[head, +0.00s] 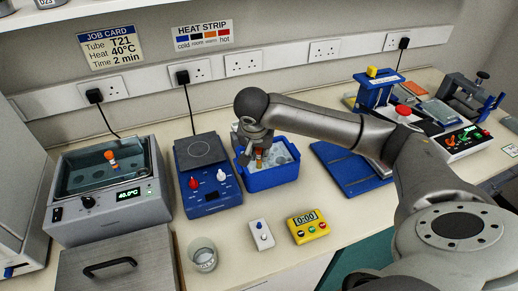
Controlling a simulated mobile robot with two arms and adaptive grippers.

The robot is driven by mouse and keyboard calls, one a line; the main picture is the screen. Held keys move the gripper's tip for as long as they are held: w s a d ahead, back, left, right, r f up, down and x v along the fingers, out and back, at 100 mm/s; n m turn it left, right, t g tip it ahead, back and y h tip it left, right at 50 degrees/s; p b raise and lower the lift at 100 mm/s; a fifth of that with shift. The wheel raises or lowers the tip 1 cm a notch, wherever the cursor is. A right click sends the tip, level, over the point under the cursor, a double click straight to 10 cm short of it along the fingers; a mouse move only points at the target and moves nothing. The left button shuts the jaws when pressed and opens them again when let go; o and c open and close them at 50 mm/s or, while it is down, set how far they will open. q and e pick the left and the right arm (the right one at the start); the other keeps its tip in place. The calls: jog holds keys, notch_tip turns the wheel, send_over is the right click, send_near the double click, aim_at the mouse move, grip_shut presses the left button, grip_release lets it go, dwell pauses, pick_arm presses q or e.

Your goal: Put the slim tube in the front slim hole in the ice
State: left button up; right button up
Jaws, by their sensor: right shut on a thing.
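The blue ice tub (268,181) stands on the bench in the middle of the head view, with pale ice (283,155) inside. My right gripper (259,150) reaches in from the right, points down over the tub and is shut on the slim tube (259,159). Only a small orange-brown part of the tube shows between the fingers. I cannot tell whether its lower end is in a hole or above the ice. The holes in the ice are hidden or too small to tell apart. My left gripper is out of view.
A water bath (107,208) with an orange-topped item (112,158) stands at the left. A blue hotplate device (208,193) is close left of the tub. A glass beaker (203,257), white switch box (261,234) and yellow timer (308,226) are in front. A blue board (350,168) lies right.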

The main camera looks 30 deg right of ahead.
jog(key=shift+f+b, duration=0.3)
jog(key=shift+f, duration=0.15)
jog(key=o, duration=0.8)
jog(key=v, duration=1.2)
